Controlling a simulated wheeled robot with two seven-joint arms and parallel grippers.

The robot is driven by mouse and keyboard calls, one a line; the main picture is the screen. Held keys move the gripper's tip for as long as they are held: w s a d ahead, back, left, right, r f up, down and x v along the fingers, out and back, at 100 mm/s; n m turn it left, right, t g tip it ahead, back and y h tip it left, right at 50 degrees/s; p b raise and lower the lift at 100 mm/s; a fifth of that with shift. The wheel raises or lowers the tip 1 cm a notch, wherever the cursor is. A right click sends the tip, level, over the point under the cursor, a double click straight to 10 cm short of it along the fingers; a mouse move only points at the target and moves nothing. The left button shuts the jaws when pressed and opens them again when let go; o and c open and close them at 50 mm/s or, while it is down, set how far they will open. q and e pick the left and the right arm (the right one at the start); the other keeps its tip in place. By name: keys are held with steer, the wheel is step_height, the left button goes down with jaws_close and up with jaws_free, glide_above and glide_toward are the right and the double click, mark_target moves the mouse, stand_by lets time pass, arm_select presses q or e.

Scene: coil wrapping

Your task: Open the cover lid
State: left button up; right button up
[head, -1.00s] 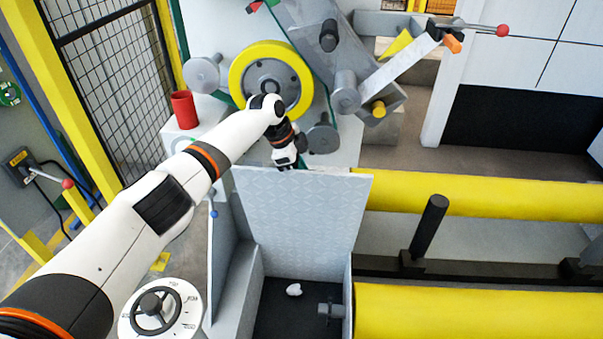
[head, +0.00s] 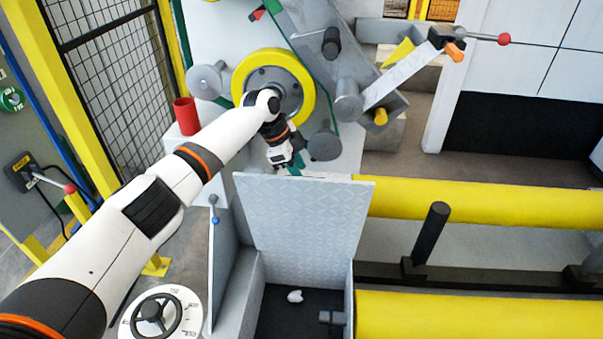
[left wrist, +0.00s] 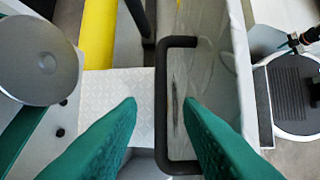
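The cover lid (head: 305,215) is a light grey patterned plate standing up over an open grey box, its patterned face toward the head camera. My left gripper (head: 281,163) is just past the lid's top edge. In the left wrist view its green fingers (left wrist: 160,102) are spread and empty. A black bar handle (left wrist: 161,105) on a grey panel (left wrist: 210,85) shows between and beyond them; I cannot tell the gap. No handle shows in the head view. A dark, blurred part at the left wrist view's right edge may be my right gripper (left wrist: 297,40).
A yellow wheel (head: 306,100) and grey rollers stand behind the gripper. A red cup (head: 187,116) is left of it. Yellow rails (head: 480,200) run to the right. A small white piece (head: 295,296) lies in the box. A handwheel (head: 152,312) stands at front left.

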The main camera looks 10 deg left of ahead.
arm_select(q)
steer(key=v, duration=0.9)
arm_select(e)
steer(key=shift+a+r, duration=0.1)
steer(key=shift+a, duration=0.1)
arm_select(q)
steer(key=shift+a, duration=0.15)
arm_select(e)
steer(key=shift+a, duration=0.15)
